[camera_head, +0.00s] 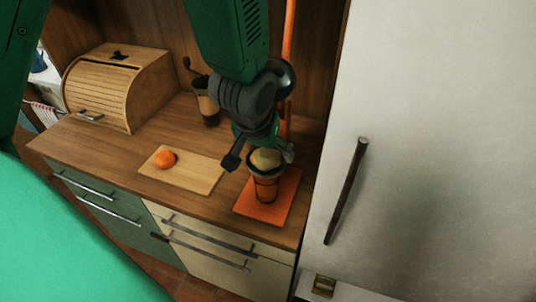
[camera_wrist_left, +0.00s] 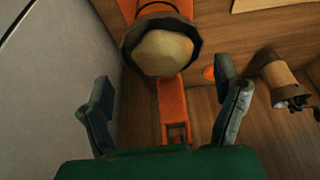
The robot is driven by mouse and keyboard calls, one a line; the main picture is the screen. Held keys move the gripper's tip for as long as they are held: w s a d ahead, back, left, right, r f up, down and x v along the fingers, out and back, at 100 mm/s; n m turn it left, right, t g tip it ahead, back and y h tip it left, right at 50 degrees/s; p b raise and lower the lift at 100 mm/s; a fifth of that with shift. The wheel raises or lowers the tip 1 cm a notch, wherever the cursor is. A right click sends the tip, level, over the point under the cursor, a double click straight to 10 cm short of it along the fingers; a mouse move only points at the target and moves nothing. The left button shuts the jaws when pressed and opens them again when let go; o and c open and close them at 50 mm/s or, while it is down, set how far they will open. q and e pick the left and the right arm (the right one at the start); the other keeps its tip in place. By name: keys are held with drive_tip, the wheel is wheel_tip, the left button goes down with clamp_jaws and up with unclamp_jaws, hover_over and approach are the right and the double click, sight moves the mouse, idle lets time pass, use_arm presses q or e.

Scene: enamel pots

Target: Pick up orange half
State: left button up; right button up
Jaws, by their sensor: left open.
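A small round orange piece (camera_head: 165,158) lies on the light wooden cutting board (camera_head: 205,177); I cannot tell whether it is a half. My left gripper (camera_head: 260,158) is open, its fingers pointing down around the top of a dark-rimmed cup (camera_head: 266,187). A pale, rounded thing (camera_head: 265,157) sits in that cup's mouth; I cannot tell whether it is an orange half. In the left wrist view the pale thing (camera_wrist_left: 162,53) shows beyond the open, empty fingers (camera_wrist_left: 164,85). My right gripper is not in view.
The cup stands over an orange base (camera_head: 250,211), with an orange post (camera_head: 289,45) behind. A coffee grinder (camera_head: 207,104) and a wooden bread box (camera_head: 125,85) stand at the back. A tall pale door (camera_head: 430,130) with a dark handle closes off the right side.

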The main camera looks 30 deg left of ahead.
sight(266, 152)
use_arm(q)
drive_tip(key=x, duration=0.4)
drive_tip(key=shift+w+a+r, duration=0.1)
drive_tip(key=shift+w+a, duration=0.1)
drive_tip(key=shift+s+a, duration=0.1)
drive_tip(key=shift+r, duration=0.1)
drive_tip(key=c, duration=1.2)
drive_tip(key=shift+d, duration=0.2)
drive_tip(key=shift+c, duration=0.9)
